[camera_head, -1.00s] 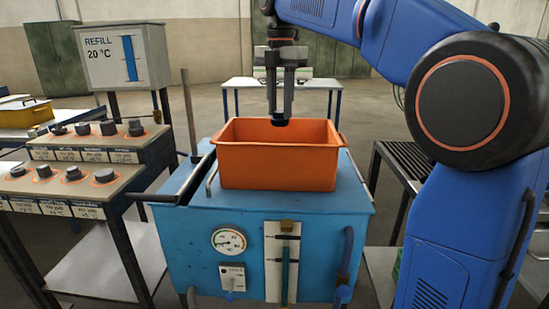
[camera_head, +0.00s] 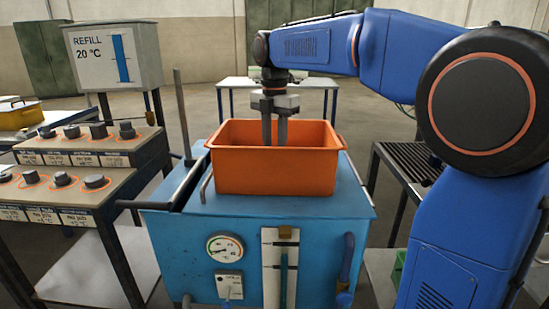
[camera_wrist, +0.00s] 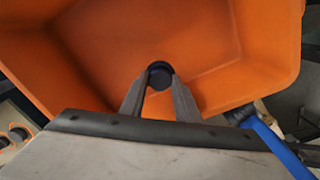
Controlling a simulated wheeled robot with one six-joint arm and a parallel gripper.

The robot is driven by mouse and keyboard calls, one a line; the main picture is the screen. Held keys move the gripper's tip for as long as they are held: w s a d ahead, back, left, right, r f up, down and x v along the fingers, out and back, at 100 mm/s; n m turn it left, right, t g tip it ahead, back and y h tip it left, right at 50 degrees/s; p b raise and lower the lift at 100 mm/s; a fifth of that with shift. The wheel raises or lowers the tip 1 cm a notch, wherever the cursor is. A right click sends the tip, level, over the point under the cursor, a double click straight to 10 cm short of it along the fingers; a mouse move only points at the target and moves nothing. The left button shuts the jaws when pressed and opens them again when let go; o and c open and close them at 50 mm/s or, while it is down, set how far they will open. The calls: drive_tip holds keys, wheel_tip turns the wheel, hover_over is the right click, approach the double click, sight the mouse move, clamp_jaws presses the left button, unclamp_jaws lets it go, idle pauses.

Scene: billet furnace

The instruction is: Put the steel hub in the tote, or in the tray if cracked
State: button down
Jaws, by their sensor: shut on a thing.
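The orange tote (camera_head: 276,172) stands on top of a blue tank, and its inside fills most of the wrist view (camera_wrist: 100,75). My gripper (camera_head: 274,143) points down into the tote, with its fingertips hidden behind the front wall in the head view. In the wrist view my gripper (camera_wrist: 160,82) is shut on a small dark round part, the steel hub (camera_wrist: 160,72), held between the fingertips. The tote floor around it looks empty. I cannot tell whether the hub touches the floor. No crack shows on the visible face of the hub.
The blue tank (camera_head: 255,225) carries a gauge (camera_head: 225,248) and side handles. Stands with several knobs (camera_head: 95,182) are at left, below a REFILL sign (camera_head: 110,55). A slatted rack (camera_head: 410,165) is at right. A white table (camera_head: 300,84) stands behind, and a yellow container (camera_head: 20,115) far left.

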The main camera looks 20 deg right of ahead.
drive_tip(key=shift+f, duration=1.85)
drive_tip(key=shift+f, duration=0.1)
drive_tip(key=c, duration=1.3)
unclamp_jaws()
drive_tip(key=shift+c, duration=0.2)
wheel_tip(320, 180, up, 12)
